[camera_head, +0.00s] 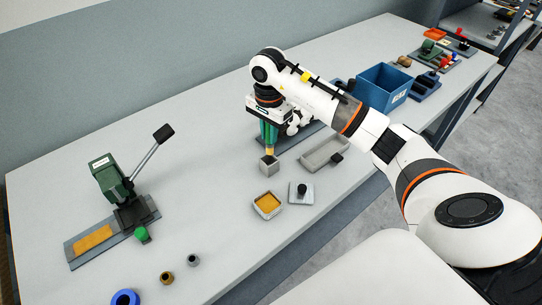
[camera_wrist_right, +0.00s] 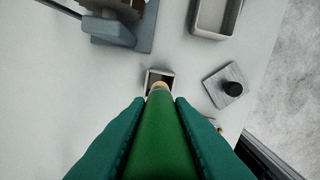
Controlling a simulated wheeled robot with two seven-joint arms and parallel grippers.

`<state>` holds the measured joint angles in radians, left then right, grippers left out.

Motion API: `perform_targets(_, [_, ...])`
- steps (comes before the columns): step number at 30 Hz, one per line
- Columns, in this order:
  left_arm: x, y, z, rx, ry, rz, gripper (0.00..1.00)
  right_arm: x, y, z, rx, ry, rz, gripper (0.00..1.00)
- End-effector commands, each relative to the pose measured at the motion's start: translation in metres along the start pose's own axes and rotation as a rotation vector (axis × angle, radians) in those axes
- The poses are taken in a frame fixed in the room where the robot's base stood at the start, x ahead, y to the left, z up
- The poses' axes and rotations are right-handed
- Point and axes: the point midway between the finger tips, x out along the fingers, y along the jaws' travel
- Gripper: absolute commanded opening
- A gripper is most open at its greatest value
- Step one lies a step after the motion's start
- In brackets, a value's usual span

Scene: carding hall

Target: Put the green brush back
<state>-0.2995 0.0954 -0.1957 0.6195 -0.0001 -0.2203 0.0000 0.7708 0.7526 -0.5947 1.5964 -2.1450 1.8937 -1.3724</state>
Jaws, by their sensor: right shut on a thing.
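My right gripper (camera_head: 268,134), with teal fingers, is shut on the green brush (camera_wrist_right: 158,140). The brush points downward, and its tan tip (camera_head: 270,150) shows below the fingers. A small square grey open-topped holder (camera_head: 269,168) stands on the bench directly under the tip. In the right wrist view the tip overlaps the opening of the holder (camera_wrist_right: 150,76). I cannot tell whether the tip is just above the rim or slightly inside it. My left gripper is not in view.
A grey tray (camera_head: 313,160) lies right of the holder. A dish with orange-yellow contents (camera_head: 268,212) and a plate with a black knob (camera_head: 300,194) are in front. A green lever press (camera_head: 112,180) stands left, a blue bin (camera_head: 384,94) right. Bench left of the holder is clear.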

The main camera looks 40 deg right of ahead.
Motion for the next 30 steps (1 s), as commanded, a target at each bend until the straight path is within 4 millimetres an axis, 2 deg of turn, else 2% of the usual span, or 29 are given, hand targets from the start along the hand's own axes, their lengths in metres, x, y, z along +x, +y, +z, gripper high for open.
perform_targets(3, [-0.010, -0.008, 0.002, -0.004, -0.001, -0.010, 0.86, 0.021, -0.001, -0.002, -0.003, 0.004, -0.003, 0.00])
perform_targets(8, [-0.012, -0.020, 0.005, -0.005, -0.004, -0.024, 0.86, 0.036, 0.000, -0.001, -0.005, 0.002, 0.001, 0.00])
perform_targets(17, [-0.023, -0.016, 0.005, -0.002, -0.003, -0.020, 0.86, 0.071, 0.000, -0.002, -0.006, 0.003, -0.001, 0.00])
perform_targets(29, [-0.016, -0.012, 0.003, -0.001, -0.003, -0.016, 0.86, 0.080, 0.001, -0.001, -0.008, 0.000, 0.002, 0.00])
perform_targets(30, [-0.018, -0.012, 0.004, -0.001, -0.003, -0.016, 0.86, 0.078, 0.001, -0.001, -0.008, 0.000, 0.002, 0.27])
